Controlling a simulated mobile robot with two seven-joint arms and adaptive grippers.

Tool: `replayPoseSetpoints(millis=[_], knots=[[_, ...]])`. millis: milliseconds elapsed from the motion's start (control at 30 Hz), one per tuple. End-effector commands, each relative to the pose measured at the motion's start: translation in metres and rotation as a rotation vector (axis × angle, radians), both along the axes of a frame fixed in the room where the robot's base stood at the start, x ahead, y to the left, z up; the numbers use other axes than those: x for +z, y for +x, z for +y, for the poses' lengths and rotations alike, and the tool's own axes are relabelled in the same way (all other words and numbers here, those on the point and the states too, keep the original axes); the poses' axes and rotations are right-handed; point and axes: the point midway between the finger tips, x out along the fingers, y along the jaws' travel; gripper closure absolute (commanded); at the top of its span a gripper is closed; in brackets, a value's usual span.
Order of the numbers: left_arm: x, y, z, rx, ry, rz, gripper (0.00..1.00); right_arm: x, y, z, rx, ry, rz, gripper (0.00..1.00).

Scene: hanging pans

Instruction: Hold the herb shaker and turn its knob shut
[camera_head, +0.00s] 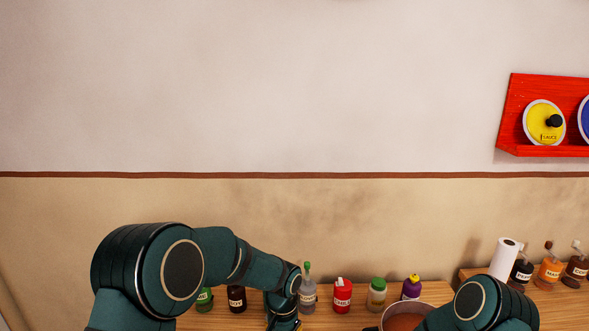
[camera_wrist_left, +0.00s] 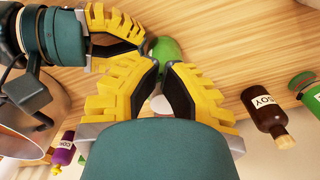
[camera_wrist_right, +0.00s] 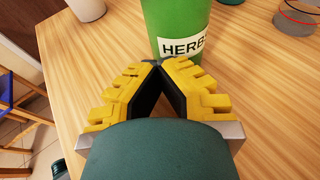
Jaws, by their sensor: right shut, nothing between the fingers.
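The herb shaker (camera_wrist_right: 180,25) is green with a white HERBS label and stands on the wooden table in the right wrist view; its top is cut off. My right gripper (camera_wrist_right: 157,66) is shut and empty just in front of its label side. In the left wrist view a green rounded part (camera_wrist_left: 165,49), likely the shaker, shows just beyond my left gripper's fingertips (camera_wrist_left: 160,66). Those tips nearly meet; I cannot tell whether they hold anything. My right gripper (camera_wrist_left: 140,42) comes in from the left there, close beside the green part. The knob is not clearly visible.
A brown soy bottle (camera_wrist_left: 267,109) and a green-capped bottle (camera_wrist_left: 303,82) stand to one side. Several bottles line the counter, including a red one (camera_head: 342,296) and a purple one (camera_head: 411,289). A pan (camera_head: 397,318) is near my right arm. A red wall shelf (camera_head: 515,115) holds lids.

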Motion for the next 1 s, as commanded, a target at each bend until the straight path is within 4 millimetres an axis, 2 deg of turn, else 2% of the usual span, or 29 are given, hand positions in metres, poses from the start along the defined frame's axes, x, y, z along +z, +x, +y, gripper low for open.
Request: replayPoseSetpoints(millis=[1000], knots=[[0.0012, 0.0101, -0.0010, 0.000, -0.001, -0.002, 1.00, 0.0001, 0.0000, -0.0001, 0.000, 0.000, 0.000, 1.00]])
